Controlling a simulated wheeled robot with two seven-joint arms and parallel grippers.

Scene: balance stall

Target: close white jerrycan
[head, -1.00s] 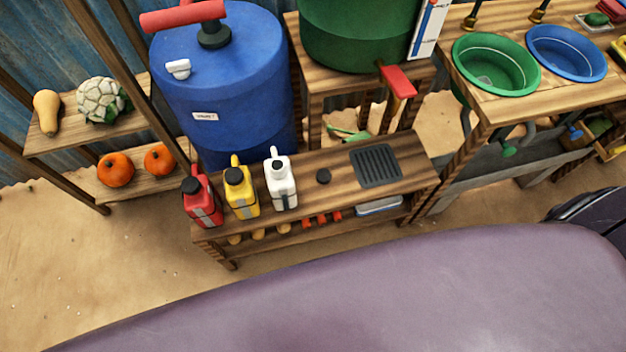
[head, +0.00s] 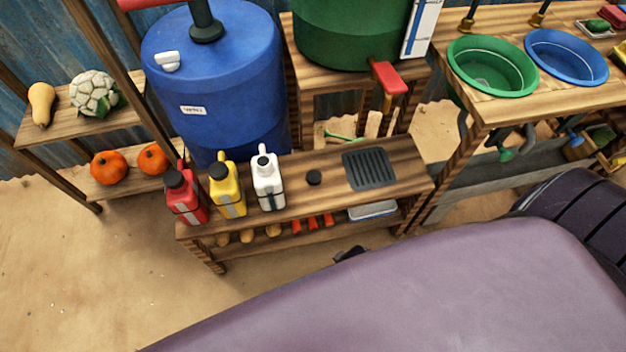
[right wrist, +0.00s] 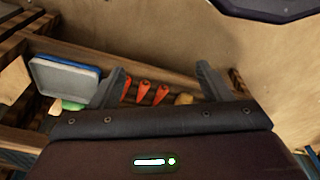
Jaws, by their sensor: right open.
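The white jerrycan (head: 268,182) stands upright on the low wooden bench, with no dark cap on its neck. A small black cap (head: 313,177) lies on the bench top just right of it. My right gripper (right wrist: 163,82) is open and empty in the right wrist view, its two fingers apart over the lower shelf. In the head view, a small dark tip in front of the bench may be part of it; the rest is hidden behind my body. The white jerrycan and cap are not seen in the right wrist view. My left gripper is not in view.
Capped red (head: 185,198) and yellow (head: 227,190) jerrycans stand left of the white one. A dark slatted mat (head: 369,169) lies right of the cap. A blue barrel (head: 215,90) stands behind. Carrots (right wrist: 145,91) and a pale tray (right wrist: 65,78) are on the lower shelf.

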